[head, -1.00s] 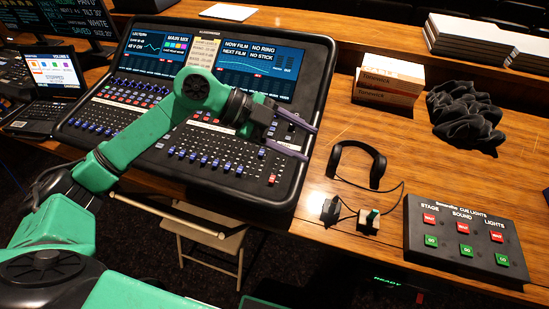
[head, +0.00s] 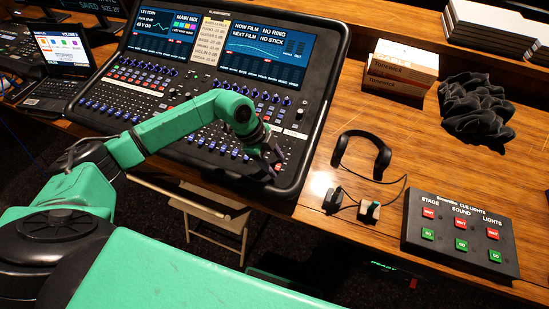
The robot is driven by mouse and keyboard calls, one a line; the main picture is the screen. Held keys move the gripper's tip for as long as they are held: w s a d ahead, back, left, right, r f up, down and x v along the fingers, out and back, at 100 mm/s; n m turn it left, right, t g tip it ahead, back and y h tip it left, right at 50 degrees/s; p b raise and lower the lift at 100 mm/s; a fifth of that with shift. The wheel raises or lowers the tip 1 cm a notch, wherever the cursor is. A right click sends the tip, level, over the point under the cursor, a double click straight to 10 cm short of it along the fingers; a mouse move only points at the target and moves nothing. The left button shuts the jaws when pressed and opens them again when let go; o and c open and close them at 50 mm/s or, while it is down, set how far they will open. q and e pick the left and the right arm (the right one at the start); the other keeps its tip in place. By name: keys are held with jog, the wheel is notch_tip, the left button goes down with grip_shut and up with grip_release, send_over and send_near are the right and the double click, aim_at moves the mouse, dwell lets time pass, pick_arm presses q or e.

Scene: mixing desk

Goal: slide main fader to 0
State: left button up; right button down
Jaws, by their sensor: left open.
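The mixing desk (head: 127,98) stands on the wooden table, with rows of blue-capped faders below its screens. A small red cap (head: 277,167), which looks like the main fader, shows at the desk's lower right corner. My left gripper (head: 269,164) is open, pointing down over that corner with its fingers close around or beside the red cap. I cannot tell whether they touch it. The gripper and wrist hide part of the fader's slot and its scale. My right gripper is not in view.
A headset (head: 381,158), small cabled boxes (head: 369,211) and a cue-light box (head: 460,264) lie to the right. Boxes (head: 402,70) and black cloth (head: 474,108) are behind them. A laptop (head: 60,57) stands at the left. Wood between desk and headset is clear.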

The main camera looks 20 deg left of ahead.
pick_arm(q)
jog(key=shift+f, duration=0.1)
grip_shut()
jog(key=shift+w, duration=0.15)
dwell(1.3)
